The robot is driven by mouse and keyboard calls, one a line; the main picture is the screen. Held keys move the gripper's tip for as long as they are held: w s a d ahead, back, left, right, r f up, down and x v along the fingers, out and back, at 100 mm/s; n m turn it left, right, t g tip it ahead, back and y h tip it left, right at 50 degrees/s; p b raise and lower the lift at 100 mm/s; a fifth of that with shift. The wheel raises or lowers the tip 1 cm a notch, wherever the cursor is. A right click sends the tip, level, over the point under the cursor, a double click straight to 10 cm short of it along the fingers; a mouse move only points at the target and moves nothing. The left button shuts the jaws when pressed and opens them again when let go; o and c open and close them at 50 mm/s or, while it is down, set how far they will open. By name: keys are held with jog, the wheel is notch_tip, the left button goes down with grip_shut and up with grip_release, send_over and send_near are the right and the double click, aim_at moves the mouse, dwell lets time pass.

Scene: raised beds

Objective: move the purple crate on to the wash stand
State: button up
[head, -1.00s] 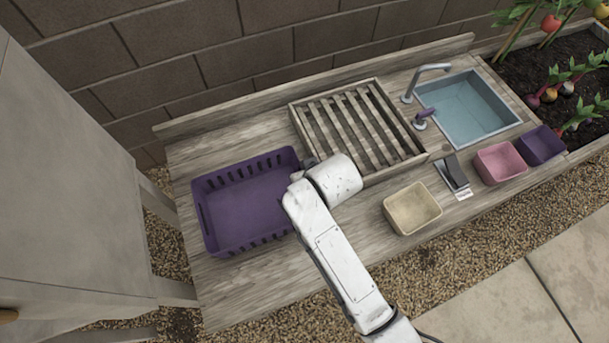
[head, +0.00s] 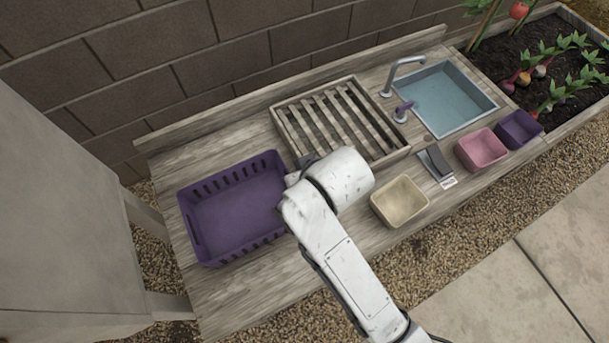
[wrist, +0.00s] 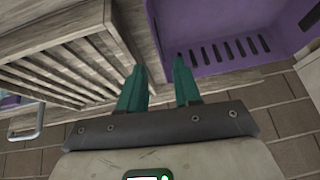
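The purple crate (head: 236,208) sits empty on the left part of the wooden bench, with slotted walls. Its slotted wall also shows at the upper right of the wrist view (wrist: 225,50). A slatted wooden stand (head: 338,120), apparently the wash stand, lies right of the crate, beside the sink; it fills the left of the wrist view (wrist: 60,60). My gripper (wrist: 159,66) is open, its two teal fingers apart with nothing held. In the wrist view the crate's near corner edge appears between the fingertips; I cannot tell how far below. My arm hides the gripper in the head view.
A blue sink (head: 445,98) with a tap (head: 400,70) is right of the slatted stand. A beige tub (head: 400,201), a dark brush-like item (head: 436,163), a pink tub (head: 482,150) and a small purple tub (head: 519,129) line the front edge. A grey cabinet (head: 65,210) stands left.

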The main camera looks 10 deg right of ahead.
jog(key=s+d+f+m+g+h, duration=0.1)
jog(key=s+d+f+g, duration=0.1)
jog(key=s+d, duration=0.9)
jog(key=s+d+f+m+g+h, duration=0.1)
jog(key=s+d+f, duration=0.3)
jog(key=s+d, duration=0.6)
jog(key=shift+s+d+m+g+h, duration=0.3)
jog(key=shift+s+d+m+g, duration=0.05)
jog(key=shift+s+m+g, duration=0.5)
